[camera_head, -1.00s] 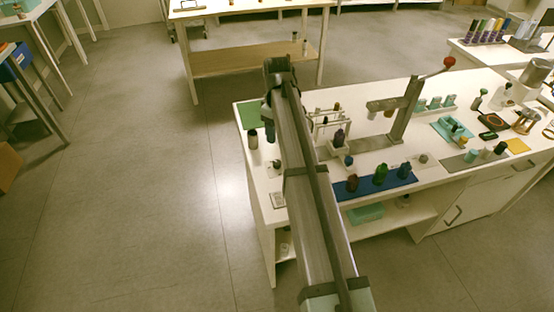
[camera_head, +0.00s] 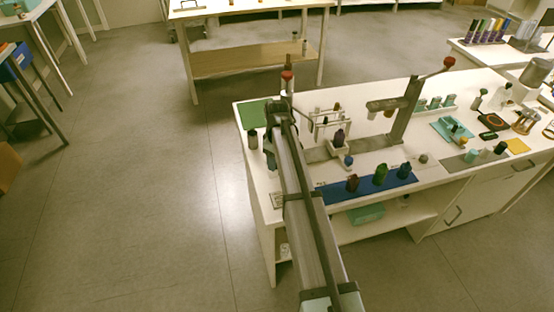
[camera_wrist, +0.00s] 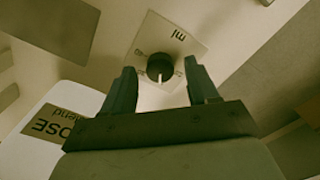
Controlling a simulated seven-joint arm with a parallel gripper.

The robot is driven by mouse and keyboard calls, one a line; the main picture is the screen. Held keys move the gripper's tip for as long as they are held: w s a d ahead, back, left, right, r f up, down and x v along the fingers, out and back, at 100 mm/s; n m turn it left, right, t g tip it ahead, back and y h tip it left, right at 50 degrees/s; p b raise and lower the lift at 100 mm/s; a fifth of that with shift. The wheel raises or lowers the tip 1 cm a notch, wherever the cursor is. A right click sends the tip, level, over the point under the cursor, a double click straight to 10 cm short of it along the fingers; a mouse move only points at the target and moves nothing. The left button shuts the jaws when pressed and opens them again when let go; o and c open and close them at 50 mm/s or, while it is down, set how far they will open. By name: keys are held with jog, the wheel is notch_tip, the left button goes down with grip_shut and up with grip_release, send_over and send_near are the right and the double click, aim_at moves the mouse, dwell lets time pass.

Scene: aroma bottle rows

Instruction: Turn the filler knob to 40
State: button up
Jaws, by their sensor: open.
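The filler knob (camera_wrist: 160,67) is a round black knob with a white pointer line, seen in the wrist view on a pale square plate marked "ml" (camera_wrist: 190,38). The pointer line faces the bottom of that picture, and the scale numbers are too small to read. My gripper (camera_wrist: 160,72) is open, with one dark finger on each side of the knob in the picture. I cannot tell the gap in depth, and no contact shows. In the head view my arm hides the knob and the gripper's fingers.
In the head view, a dark bottle (camera_head: 253,139) and a green mat (camera_head: 252,115) are left of my arm. A blue mat (camera_head: 338,193) with several bottles and a grey stand (camera_head: 405,115) are right.

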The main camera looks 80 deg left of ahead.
jog(key=shift+f, duration=0.25)
jog(key=shift+c, duration=0.2)
jog(key=c, duration=1)
